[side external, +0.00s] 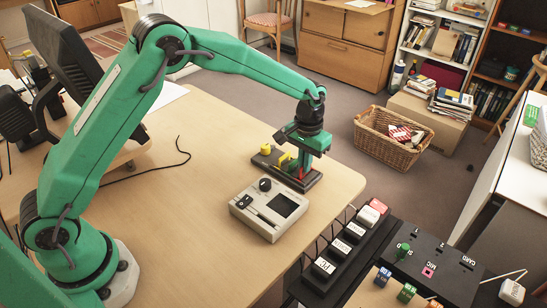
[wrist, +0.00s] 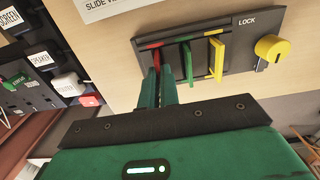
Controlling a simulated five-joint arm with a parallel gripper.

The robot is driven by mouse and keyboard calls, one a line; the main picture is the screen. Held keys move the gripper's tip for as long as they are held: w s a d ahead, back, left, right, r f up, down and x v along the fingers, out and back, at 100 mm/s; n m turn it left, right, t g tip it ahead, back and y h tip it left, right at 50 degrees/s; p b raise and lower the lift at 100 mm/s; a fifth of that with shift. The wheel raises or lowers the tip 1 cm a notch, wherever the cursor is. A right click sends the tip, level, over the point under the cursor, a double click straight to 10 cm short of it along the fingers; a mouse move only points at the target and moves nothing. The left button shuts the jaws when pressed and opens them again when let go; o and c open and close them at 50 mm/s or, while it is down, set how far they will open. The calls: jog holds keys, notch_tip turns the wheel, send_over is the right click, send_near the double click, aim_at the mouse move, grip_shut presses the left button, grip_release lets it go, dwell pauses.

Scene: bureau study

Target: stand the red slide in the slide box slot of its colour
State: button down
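The dark slide box (wrist: 240,66) lies on the table, with red, green and yellow colour strips along its edge. It also shows in the side view (side external: 264,160). The red slide (wrist: 156,57) stands at the red-marked end of the box; its lower edge is hard to see. My gripper (wrist: 159,72) is over that end, its two green fingers close together with the red slide between their tips. In the side view my gripper (side external: 302,164) points down at the box, and a bit of red shows below it. A green slide (wrist: 189,63) and a yellow slide (wrist: 216,59) stand in their slots.
A yellow lock knob (wrist: 272,48) rises from the box's far end. A grey slide viewer (side external: 268,208) sits close beside the box. A dark switch panel (side external: 340,250) stands past the table's front edge. The table's middle (side external: 200,150) is clear apart from a cable.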

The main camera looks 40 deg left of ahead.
jog(key=shift+f, duration=0.4)
jog(key=c, duration=1.3)
grip_release()
jog(key=shift+r, duration=0.1)
jog(key=shift+r, duration=3.4)
jog(key=shift+r, duration=0.15)
